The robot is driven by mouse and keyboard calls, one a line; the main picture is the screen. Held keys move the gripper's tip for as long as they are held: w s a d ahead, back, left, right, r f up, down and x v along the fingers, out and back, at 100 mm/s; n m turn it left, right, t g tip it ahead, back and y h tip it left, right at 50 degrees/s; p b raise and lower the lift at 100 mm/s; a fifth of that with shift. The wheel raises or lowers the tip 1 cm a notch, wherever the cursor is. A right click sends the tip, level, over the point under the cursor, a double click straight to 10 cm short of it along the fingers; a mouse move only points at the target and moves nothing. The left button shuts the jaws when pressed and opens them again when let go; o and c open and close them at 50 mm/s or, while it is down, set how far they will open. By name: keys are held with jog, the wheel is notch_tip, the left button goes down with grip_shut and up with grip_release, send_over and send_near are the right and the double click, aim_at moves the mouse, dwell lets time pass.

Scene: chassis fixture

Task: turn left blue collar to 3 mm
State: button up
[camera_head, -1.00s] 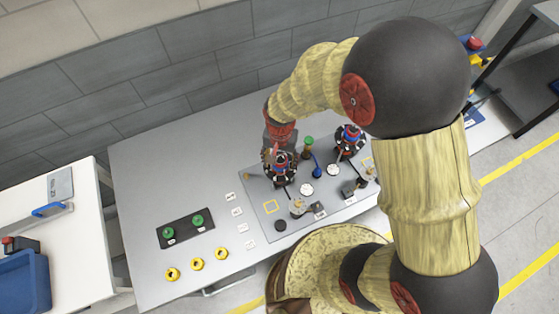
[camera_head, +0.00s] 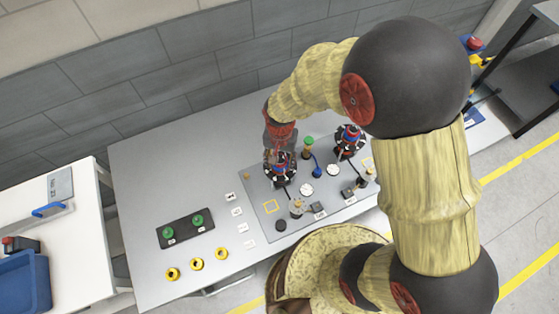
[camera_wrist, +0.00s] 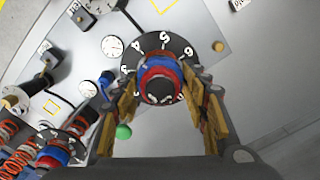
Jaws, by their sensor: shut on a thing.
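The left blue collar (camera_wrist: 160,66) sits on an upright post above a black dial with white numerals (camera_wrist: 177,44) in the wrist view. A red ring lies against the blue collar. My gripper (camera_wrist: 163,100) is around this assembly, with yellow-padded fingers on both sides, shut on the collar. In the head view my gripper (camera_head: 280,155) is over the left coilover unit (camera_head: 282,172) and hides its top. The dial reading against a mark cannot be told. The right coilover unit (camera_head: 349,142) stands apart and also shows in the wrist view (camera_wrist: 58,150).
The grey fixture plate (camera_head: 258,190) holds white gauges (camera_head: 306,190), a green-topped post (camera_head: 308,142) and a blue-based lever (camera_head: 317,171). A black tray with green rings (camera_head: 185,229) and yellow rings (camera_head: 196,264) lie left. The table between is mostly clear, with small white labels.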

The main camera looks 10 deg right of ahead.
jog(key=n, duration=0.8)
jog(key=shift+n, duration=0.9)
jog(key=o, duration=1.1)
jog(key=shift+r, duration=0.15)
notch_tip(320, 180, up, 7)
jog(key=p, duration=0.5)
